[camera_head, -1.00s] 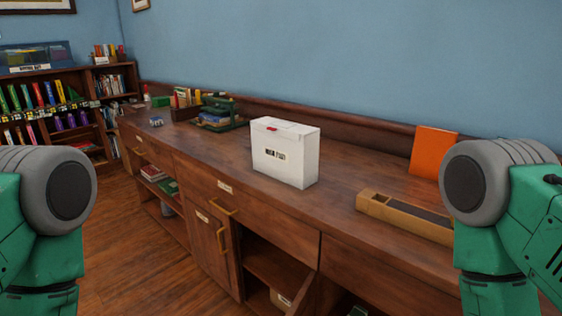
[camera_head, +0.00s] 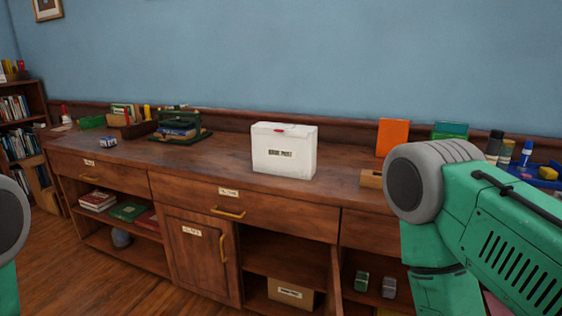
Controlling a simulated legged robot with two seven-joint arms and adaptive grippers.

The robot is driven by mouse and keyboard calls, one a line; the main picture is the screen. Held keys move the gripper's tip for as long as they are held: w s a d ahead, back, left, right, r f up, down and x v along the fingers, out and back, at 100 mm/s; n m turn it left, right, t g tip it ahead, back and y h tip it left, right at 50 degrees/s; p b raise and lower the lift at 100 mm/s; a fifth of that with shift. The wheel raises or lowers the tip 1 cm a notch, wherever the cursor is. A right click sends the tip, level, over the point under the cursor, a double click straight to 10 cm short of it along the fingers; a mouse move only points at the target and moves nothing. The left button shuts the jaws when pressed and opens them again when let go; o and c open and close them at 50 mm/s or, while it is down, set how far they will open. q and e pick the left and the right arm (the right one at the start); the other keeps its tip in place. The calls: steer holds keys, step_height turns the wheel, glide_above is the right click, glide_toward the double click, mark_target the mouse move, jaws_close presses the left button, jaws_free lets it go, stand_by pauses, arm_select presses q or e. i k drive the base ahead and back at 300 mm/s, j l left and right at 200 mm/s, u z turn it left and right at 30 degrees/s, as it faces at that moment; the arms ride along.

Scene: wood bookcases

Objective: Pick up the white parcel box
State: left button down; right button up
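The white parcel box (camera_head: 284,151) stands upright on the wooden counter (camera_head: 330,182), near its front edge. It has a dark printed label on its front and a small red mark on top. My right arm comes in at the right and my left arm shows only at the left edge. Neither gripper is in the picture. Nothing of mine touches the box.
An open cabinet door (camera_head: 335,285) sticks out below the counter, beside a shelf with a cardboard box (camera_head: 291,293). A green stand with books (camera_head: 178,130) is left of the parcel. An orange book (camera_head: 393,138) stands to the right. The counter just left of the parcel is clear.

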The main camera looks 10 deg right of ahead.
mark_target(295, 157)
steer(key=i+j+z, duration=0.15)
steer(key=j, duration=0.2)
steer(key=i+j+z, duration=0.1)
steer(key=i+j, duration=0.15)
steer(key=i+j+z, duration=0.15)
steer(key=j, duration=0.3)
steer(key=i+j+z, duration=0.15)
steer(key=j, duration=0.25)
steer(key=i+j+z, duration=0.15)
steer(key=j, duration=0.25)
steer(key=i+j+z, duration=0.1)
steer(key=j, duration=0.35)
